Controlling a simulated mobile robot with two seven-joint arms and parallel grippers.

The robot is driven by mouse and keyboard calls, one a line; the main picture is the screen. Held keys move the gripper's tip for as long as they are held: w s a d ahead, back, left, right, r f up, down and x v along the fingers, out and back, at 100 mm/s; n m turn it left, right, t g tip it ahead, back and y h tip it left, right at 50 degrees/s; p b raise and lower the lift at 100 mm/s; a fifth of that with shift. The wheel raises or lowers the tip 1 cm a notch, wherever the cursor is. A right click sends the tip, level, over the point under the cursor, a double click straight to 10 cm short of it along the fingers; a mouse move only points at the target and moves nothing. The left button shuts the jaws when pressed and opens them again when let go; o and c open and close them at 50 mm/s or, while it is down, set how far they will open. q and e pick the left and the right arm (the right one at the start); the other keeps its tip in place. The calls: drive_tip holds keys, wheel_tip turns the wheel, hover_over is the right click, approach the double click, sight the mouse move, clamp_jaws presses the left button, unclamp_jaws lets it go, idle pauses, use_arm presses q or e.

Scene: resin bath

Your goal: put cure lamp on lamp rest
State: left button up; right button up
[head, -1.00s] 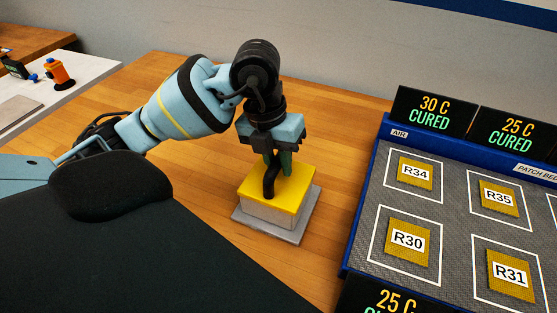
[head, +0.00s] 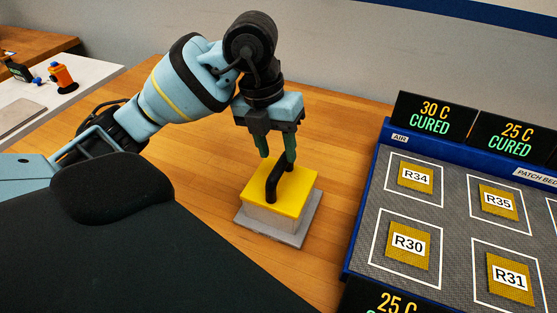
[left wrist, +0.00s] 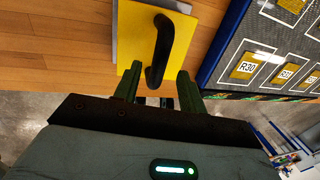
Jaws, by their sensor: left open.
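The cure lamp (head: 288,199) is a yellow-topped block with a black arched handle. It sits on a flat grey plate (head: 258,228), which looks like the lamp rest, on the wooden table. It also shows in the left wrist view (left wrist: 131,33), with the handle standing up toward the camera. My left gripper (head: 277,160) is open and empty just above the handle, its green fingers pointing down and apart from it. In the wrist view its fingers (left wrist: 158,85) are spread on either side of the handle's near end. My right gripper is not in view.
A blue-framed patch bed (head: 455,220) with labelled patches and black "CURED" signs (head: 433,113) stands to the right. A white table with an orange item (head: 62,77) is at far left. Bare wood lies between the lamp and the bed.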

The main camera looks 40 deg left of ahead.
use_arm(q)
wheel_tip(320, 180, up, 7)
drive_tip(key=a+p, duration=0.1)
drive_tip(key=shift+s+a, duration=0.15)
drive_tip(key=shift+s, duration=0.05)
drive_tip(key=shift+f, duration=0.15)
idle(0.4)
